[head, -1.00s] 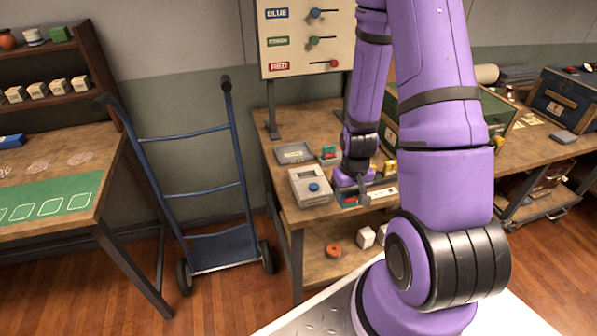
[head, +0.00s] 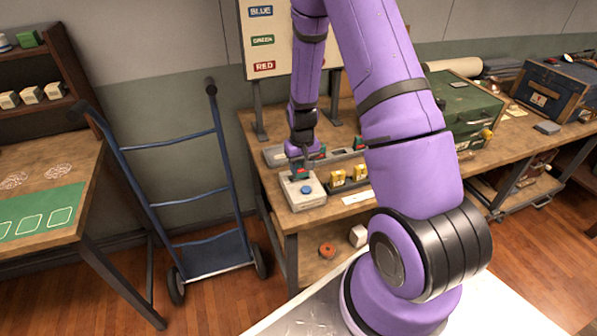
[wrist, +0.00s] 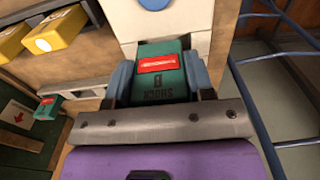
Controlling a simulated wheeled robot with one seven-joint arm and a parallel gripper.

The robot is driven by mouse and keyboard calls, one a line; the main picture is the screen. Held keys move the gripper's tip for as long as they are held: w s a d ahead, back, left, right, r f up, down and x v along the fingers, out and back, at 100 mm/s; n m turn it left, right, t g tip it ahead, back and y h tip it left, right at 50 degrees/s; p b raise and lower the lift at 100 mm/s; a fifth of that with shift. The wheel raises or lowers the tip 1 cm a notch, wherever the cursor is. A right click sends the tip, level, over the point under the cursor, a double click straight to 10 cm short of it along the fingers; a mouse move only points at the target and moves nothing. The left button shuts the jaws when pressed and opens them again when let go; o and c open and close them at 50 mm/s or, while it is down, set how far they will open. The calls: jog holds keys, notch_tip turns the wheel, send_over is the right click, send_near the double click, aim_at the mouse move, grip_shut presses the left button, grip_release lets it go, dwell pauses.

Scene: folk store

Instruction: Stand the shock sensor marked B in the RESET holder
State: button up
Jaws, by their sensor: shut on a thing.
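My gripper (wrist: 160,82) is shut on a green shock sensor (wrist: 162,72) with a red label. Its lettering appears upside down in the wrist view and reads SHOCK, with a letter that looks like B. The blue fingers flank it. A pale grey box with a round blue button (wrist: 155,4) lies just beyond the sensor; I cannot tell whether they touch. In the head view my gripper (head: 300,168) is over the back of this box (head: 306,197). No RESET marking is legible, so I cannot confirm that this box is the holder.
Yellow blocks (head: 338,179) stand right of the box. Another green piece (wrist: 47,107) shows at left in the wrist view. A colour-label board (head: 262,90) stands behind. A blue hand truck (head: 205,195) stands left of the bench, and a green case (head: 465,105) at right.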

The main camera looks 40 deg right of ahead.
aim_at(299, 174)
jog(key=shift+w, duration=0.45)
jog(key=shift+w+f, duration=0.2)
jog(key=shift+f, duration=0.75)
jog(key=shift+w+f, duration=0.15)
jog(key=shift+f, duration=0.75)
jog(key=shift+s+f, duration=0.2)
jog(key=shift+f, duration=0.2)
